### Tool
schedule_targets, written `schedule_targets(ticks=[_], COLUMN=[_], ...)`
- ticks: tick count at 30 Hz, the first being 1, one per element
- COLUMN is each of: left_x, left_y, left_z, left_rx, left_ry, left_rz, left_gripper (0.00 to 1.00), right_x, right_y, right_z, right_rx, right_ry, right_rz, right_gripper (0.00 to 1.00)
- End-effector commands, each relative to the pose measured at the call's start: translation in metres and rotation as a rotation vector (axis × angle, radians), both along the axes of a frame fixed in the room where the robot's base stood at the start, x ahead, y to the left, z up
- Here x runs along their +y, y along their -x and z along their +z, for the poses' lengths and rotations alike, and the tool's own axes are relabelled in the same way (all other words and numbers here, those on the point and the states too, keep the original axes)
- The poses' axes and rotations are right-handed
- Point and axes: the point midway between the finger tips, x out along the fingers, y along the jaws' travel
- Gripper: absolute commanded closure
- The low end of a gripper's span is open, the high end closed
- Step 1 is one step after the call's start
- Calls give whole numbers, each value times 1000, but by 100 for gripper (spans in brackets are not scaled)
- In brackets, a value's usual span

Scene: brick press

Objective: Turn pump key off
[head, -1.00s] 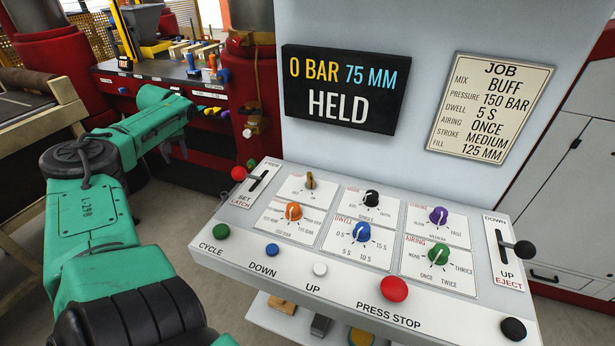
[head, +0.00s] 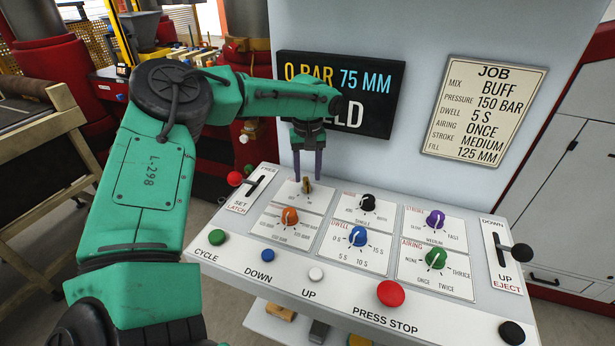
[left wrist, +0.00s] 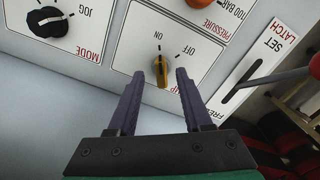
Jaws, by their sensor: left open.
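The pump key (head: 306,185) is a small brass key at the top left of the sloped control panel (head: 455,312). In the left wrist view the key (left wrist: 161,72) stands between ON and OFF marks, its tip pointing near the ON side. My left gripper (head: 308,178) is open above the key, fingers pointing down. In the left wrist view its two dark purple fingertips (left wrist: 171,72) lie on either side of the key, apart from it. The finger depth relative to the key is hard to tell. My right gripper is not in view.
An orange pressure knob (head: 290,216) is just below the key and a black mode knob (head: 367,202) to its right. The set latch lever (head: 256,184) is to the left. The display (head: 385,110) is behind my forearm, partly hidden.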

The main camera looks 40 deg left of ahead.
Motion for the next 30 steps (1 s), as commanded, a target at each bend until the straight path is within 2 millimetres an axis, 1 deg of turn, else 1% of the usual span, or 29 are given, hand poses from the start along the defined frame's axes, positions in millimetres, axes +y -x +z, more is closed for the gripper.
schedule_targets(ticks=[1,3,5,12,13,14,15,16,17,25,30], left_x=[1,1,1,1,1,1,1,1,1,1,1], left_y=[0,0,0,-1,-1,-1,-1,-1,-1,-1,-1], left_z=[-7,-17,-22,-25,-25,-25,-24,-24,-24,-24,-24], left_rx=[4,2,0,-2,-2,-2,-2,-2,-2,-3,-3], left_ry=[-2,-1,-1,-2,-2,-2,-2,-2,-2,-2,-2], left_rz=[1,1,1,1,1,1,1,1,1,-6,-43], left_gripper=[50,50,50,50,54,65,81,92,100,100,100], right_x=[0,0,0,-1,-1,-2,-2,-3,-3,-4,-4], right_y=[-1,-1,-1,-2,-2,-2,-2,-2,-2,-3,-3], right_z=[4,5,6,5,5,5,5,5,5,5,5], right_rx=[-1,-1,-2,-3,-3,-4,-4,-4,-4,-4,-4], right_ry=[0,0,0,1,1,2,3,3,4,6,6], right_rz=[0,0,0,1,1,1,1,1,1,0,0], right_gripper=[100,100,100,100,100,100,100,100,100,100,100])
